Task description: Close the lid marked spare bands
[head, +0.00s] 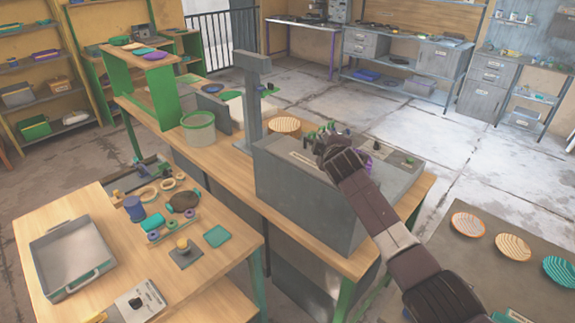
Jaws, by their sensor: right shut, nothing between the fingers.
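A large grey box (300,205) stands on the wooden workbench near the middle of the head view. A pale strip (303,160) lies on its top, but its writing is too small to read. I cannot make out a lid marked spare bands for certain. My right gripper (330,143) is over the top of the box, shut and empty. Its wrist hides part of the box top, and I cannot tell whether it touches anything. Small green and purple items show around it. My left gripper is out of view.
A grey post (254,105) stands behind the box, beside a round wooden plate (285,125). A green-rimmed tub (198,128) is to the left. A side table holds a metal tray (108,262) and several small parts. Striped plates (513,247) lie at right.

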